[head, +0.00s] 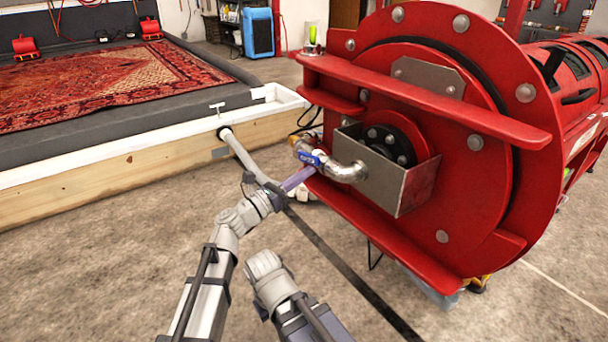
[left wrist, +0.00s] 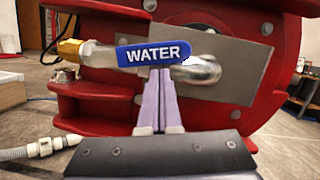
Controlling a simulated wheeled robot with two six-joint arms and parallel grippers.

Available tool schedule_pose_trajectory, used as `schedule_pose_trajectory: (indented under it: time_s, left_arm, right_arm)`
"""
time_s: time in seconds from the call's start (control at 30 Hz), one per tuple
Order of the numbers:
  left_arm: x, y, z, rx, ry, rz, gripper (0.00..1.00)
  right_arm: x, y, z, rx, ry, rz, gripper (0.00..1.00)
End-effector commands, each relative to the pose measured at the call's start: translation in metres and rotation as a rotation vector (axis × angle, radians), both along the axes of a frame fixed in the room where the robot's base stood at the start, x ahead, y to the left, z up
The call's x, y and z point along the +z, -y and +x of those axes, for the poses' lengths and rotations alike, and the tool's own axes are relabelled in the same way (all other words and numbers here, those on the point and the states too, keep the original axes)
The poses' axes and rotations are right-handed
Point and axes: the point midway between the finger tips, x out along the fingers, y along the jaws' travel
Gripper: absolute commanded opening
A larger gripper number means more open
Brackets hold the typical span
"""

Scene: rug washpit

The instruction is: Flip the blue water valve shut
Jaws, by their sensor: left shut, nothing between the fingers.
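The blue water valve handle (left wrist: 153,54), marked WATER, lies nearly level along the metal pipe in the left wrist view. In the head view the handle (head: 311,158) shows small beside the elbow pipe (head: 347,170) on the red machine. My left gripper (head: 312,170) is shut and empty. Its purple fingers (left wrist: 158,74) reach up to the lower edge of the handle, near its right half; I cannot tell whether they touch it. A brass fitting (left wrist: 71,50) sits at the pipe's left end. My right gripper cannot be made out in these frames.
The large red drum machine (head: 470,120) fills the right side, with a metal box (head: 411,185) around the pipe's inlet. A wood-sided wash pit (head: 130,168) with a red rug (head: 95,85) lies left. A grey hose (head: 243,155) runs beside my arm. The front floor is open.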

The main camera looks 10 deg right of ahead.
Motion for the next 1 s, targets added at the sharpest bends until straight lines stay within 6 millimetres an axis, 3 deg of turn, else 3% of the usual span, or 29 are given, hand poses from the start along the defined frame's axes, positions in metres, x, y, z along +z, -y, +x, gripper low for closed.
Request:
schedule_pose_trajectory:
  time_s: [0.57,1.0]
  left_arm:
    - [0.013,0.001,-0.001,-0.001,-0.001,0.003,0.0]
    - [0.042,-0.001,0.001,0.0,-0.424,-0.155,0.0]
  right_arm:
    - [0.013,0.0,0.0,0.003,0.0,0.0,0.0]
    - [0.053,0.0,0.0,0.012,-0.001,0.0,0.0]
